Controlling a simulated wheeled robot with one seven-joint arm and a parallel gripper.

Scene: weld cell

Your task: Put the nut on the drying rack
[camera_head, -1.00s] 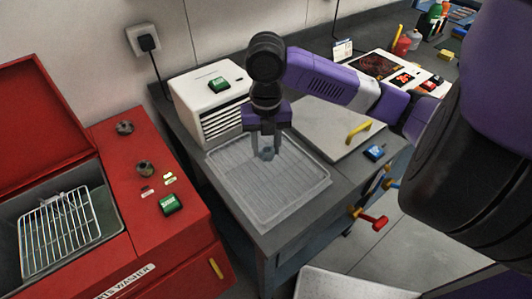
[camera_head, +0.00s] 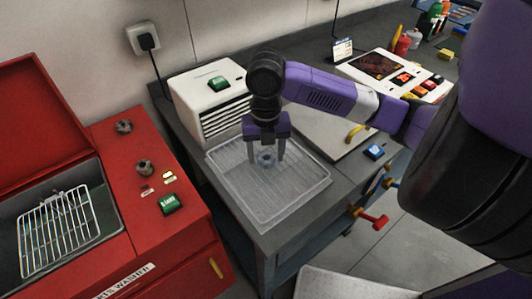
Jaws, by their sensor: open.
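The nut (camera_head: 267,158) is a small blue-grey piece between and just below my gripper's fingers. It appears to rest on the drying rack (camera_head: 240,200), a light grey ribbed tray on the dark bench. My gripper (camera_head: 266,157) points down over the rack, its two fingers spread on either side of the nut. The fingers look apart from the nut, with a gap on each side. The nut's underside is hidden, so its exact contact with the rack is hard to see.
A white louvred box (camera_head: 207,100) with a green button stands behind the rack. A grey panel with a yellow handle (camera_head: 356,132) lies to the right. The red parts washer (camera_head: 150,215) with a wire basket (camera_head: 62,230) stands at left. Red and blue valve handles (camera_head: 375,220) stick out at the bench front.

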